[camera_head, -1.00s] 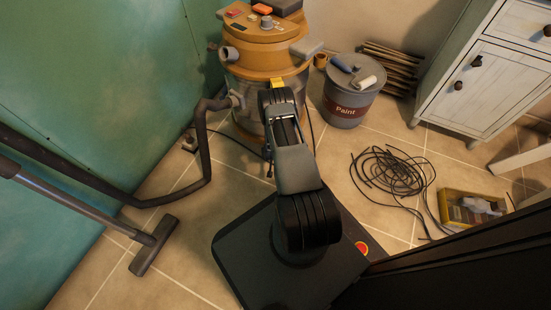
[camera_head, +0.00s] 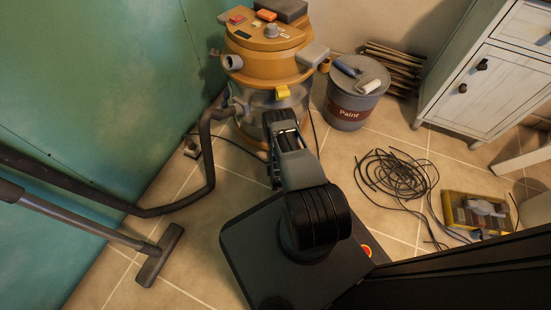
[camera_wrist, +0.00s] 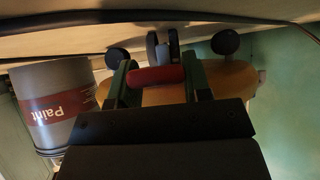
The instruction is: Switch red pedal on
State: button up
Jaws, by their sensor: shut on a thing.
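The red pedal (camera_wrist: 155,77) shows in the wrist view as a short rounded red bar low on the vacuum cleaner, beside grey parts and between two dark wheels. My gripper (camera_wrist: 158,72) has its dark green fingers at either end of this bar and is shut on it. In the head view the vacuum cleaner (camera_head: 262,57) stands at the back, with an orange top and a clear tank. There my arm reaches toward its lower front and hides the pedal and my fingertips. I cannot tell the pedal's on or off position.
A paint bucket (camera_head: 354,100) stands right of the vacuum; it also shows in the wrist view (camera_wrist: 55,100). The hose (camera_head: 207,160) and floor nozzle (camera_head: 160,256) lie left. Coiled cable (camera_head: 398,178), a yellow box (camera_head: 474,214) and a white cabinet (camera_head: 490,75) are right.

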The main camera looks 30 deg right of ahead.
jog(key=shift+w+a, duration=0.1)
jog(key=shift+w, duration=0.05)
jog(key=o, duration=1.3)
jog(key=shift+s, duration=0.2)
